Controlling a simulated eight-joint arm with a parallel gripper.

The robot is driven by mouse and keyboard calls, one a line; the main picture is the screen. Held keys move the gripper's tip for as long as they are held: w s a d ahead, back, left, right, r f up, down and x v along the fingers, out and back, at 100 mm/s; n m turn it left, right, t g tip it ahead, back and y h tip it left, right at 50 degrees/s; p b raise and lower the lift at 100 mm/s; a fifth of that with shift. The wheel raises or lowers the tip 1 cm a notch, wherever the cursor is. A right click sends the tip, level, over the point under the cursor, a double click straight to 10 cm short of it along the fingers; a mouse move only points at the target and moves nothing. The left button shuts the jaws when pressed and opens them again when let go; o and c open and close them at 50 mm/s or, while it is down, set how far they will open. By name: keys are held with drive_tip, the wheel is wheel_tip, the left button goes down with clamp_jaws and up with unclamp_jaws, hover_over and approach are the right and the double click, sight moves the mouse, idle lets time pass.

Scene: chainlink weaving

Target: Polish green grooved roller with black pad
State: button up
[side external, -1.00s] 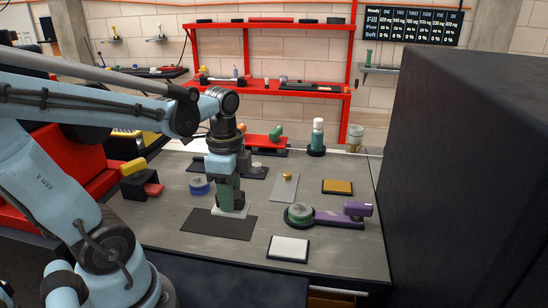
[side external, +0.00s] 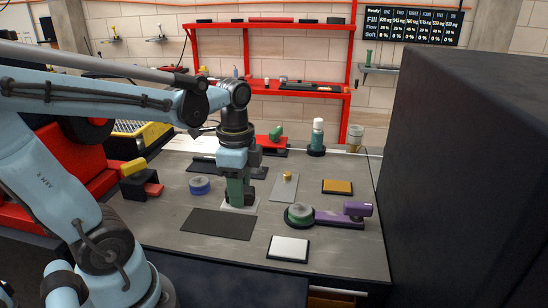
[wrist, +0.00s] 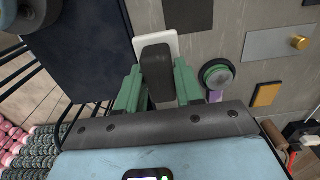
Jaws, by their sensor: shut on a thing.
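My gripper (side external: 240,190) has green fingers and points down over the table. In the wrist view it (wrist: 158,88) is shut on a black block (wrist: 158,75), likely the black pad. A round green-grey disc in a dark ring (side external: 299,213) sits at the end of a purple-handled tool, to the right of my gripper. A green rounded piece (side external: 277,132) stands on a red stand at the back. I cannot tell which is the grooved roller.
A flat dark mat (side external: 218,225) lies in front of my gripper. A blue roll (side external: 200,186), a metal plate with a gold knob (side external: 284,188), an amber pad (side external: 337,187) and a white pad (side external: 288,248) lie around. A large dark cabinet (side external: 470,160) closes off the right.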

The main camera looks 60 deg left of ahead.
drive_tip(key=w+a, duration=0.2)
drive_tip(key=w, duration=1.2)
drive_tip(key=shift+w+a+f, duration=0.1)
drive_tip(key=shift+w+f, duration=0.05)
drive_tip(key=shift+f, duration=1.9)
drive_tip(key=shift+w+a+f, duration=0.1)
drive_tip(key=shift+f, duration=1.95)
drive_tip(key=shift+w+d+f, duration=0.15)
drive_tip(key=shift+d+f, duration=0.05)
drive_tip(key=shift+w+d+f, duration=0.1)
drive_tip(key=shift+w+d, duration=0.45)
drive_tip(key=shift+d, duration=0.05)
drive_tip(key=shift+c, duration=0.3)
drive_tip(key=shift+w+d, duration=1.4)
drive_tip(key=shift+d, duration=0.05)
drive_tip(key=shift+s+a, duration=2.15)
drive_tip(key=shift+a, duration=0.1)
wheel_tip(320, 180, up, 8)
drive_tip(key=shift+f, duration=0.1)
